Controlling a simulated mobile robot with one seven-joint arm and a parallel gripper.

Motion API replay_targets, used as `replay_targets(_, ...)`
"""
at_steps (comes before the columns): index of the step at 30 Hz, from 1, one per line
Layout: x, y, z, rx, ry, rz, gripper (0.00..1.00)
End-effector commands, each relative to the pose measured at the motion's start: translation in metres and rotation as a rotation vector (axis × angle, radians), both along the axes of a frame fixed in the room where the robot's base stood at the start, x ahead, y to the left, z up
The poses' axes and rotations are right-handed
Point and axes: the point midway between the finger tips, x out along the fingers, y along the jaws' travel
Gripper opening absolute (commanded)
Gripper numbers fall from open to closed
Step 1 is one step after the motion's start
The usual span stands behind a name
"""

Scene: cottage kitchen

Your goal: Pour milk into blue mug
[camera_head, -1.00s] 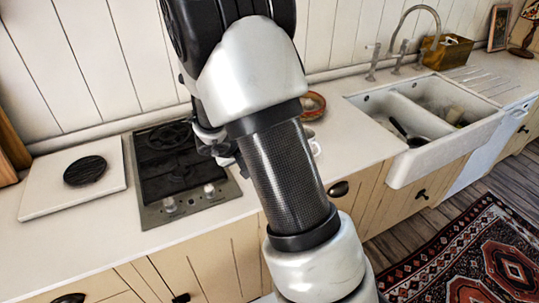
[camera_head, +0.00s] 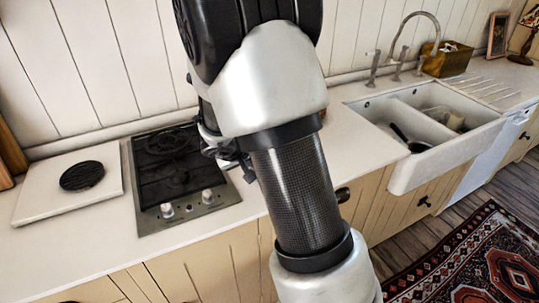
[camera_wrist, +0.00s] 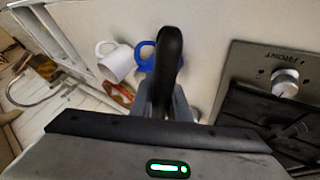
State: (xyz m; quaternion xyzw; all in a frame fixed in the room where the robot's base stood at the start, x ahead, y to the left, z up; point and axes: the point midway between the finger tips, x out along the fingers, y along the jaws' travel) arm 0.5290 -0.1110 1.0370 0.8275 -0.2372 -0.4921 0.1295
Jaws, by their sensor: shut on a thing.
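In the head view my arm covers the mugs, and dark parts near my gripper (camera_head: 222,150) show above the counter right of the hob. I cannot make out the milk in either view.
A black hob (camera_head: 175,172) is set in the counter left of my arm; its knob plate (camera_wrist: 262,70) shows in the wrist view. An orange-red bowl (camera_wrist: 118,95) lies by the white mug. A double sink (camera_head: 430,145) is at the right, a white board (camera_head: 65,205) at the left.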

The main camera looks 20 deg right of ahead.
Motion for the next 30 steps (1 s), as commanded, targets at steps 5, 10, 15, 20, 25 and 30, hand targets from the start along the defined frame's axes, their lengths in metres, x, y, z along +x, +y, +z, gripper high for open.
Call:
replay_targets(5, 0.0002, -0.0008, -0.0008, 0.013, -0.014, -0.002, 0.0)
replay_targets(10, 0.0006, -0.0004, -0.0005, 0.028, -0.025, -0.001, 0.0)
replay_targets(15, 0.0004, -0.0003, -0.001, 0.043, -0.035, -0.001, 0.0)
replay_targets(20, 0.0008, 0.0001, -0.0007, 0.058, -0.048, -0.001, 0.0)
replay_targets(25, 0.0019, 0.0015, -0.0009, 0.075, -0.06, -0.001, 0.0)
replay_targets(30, 0.0025, 0.0021, -0.0007, 0.09, -0.072, -0.002, 0.0)
